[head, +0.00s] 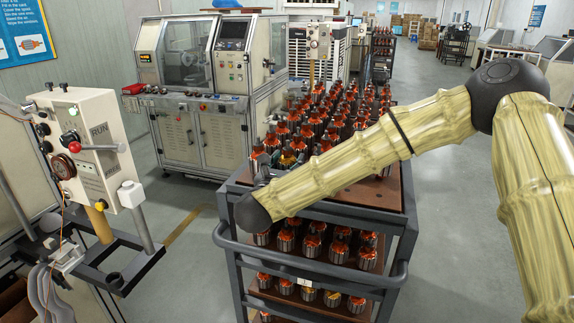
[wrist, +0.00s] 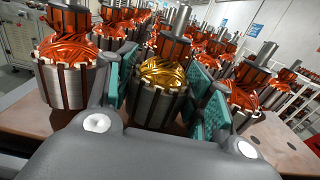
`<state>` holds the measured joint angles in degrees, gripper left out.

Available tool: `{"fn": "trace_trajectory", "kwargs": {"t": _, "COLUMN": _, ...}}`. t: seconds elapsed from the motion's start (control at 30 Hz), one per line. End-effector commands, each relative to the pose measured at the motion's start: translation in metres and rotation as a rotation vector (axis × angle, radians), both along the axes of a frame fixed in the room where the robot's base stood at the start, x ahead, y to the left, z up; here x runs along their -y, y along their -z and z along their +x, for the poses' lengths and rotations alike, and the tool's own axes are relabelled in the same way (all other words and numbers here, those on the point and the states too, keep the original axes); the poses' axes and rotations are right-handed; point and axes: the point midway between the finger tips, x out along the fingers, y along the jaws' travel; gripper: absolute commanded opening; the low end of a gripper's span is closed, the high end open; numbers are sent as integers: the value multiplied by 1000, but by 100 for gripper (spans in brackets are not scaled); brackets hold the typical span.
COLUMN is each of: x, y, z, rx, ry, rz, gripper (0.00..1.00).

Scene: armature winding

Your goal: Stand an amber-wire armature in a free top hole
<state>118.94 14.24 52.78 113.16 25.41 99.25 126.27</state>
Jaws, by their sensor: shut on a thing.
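An amber-wire armature (wrist: 165,75) stands upright in the middle of the wrist view, its winding more golden than its orange neighbours. My gripper (wrist: 166,95) is shut on it, with one teal pad on each side of its steel core. The gripper body hides its foot, so I cannot tell whether it sits in a hole or is lifted. In the head view the amber winding (head: 288,156) shows small behind my arm, at the cart's near left. The brown top board (head: 378,192) has bare surface at its near right; a dark free hole (wrist: 256,140) shows there in the wrist view.
Orange-wire armatures stand close on both sides, one at left (wrist: 70,65) and one at right (wrist: 248,85). Many more fill the board behind. Lower shelves (head: 318,285) hold further armatures. A dark cart rail (head: 310,265) runs along the front.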

Motion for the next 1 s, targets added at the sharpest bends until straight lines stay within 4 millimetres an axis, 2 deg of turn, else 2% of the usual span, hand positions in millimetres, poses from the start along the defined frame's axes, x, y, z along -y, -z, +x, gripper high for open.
{"fn": "trace_trajectory", "kwargs": {"t": 0.57, "x": 0, "y": 0, "z": 0, "rx": 2, "ry": 0, "rz": 0, "gripper": 9}}
{"fn": "trace_trajectory", "kwargs": {"t": 0.6, "x": 0, "y": -1, "z": 0, "rx": 2, "ry": 0, "rz": 0, "gripper": 57}}
{"fn": "trace_trajectory", "kwargs": {"t": 0.7, "x": 0, "y": 0, "z": 0, "rx": 1, "ry": 0, "rz": 1, "gripper": 76}}
{"fn": "trace_trajectory", "kwargs": {"t": 1.0, "x": 0, "y": 2, "z": 0, "rx": -2, "ry": 0, "rz": 0, "gripper": 77}}
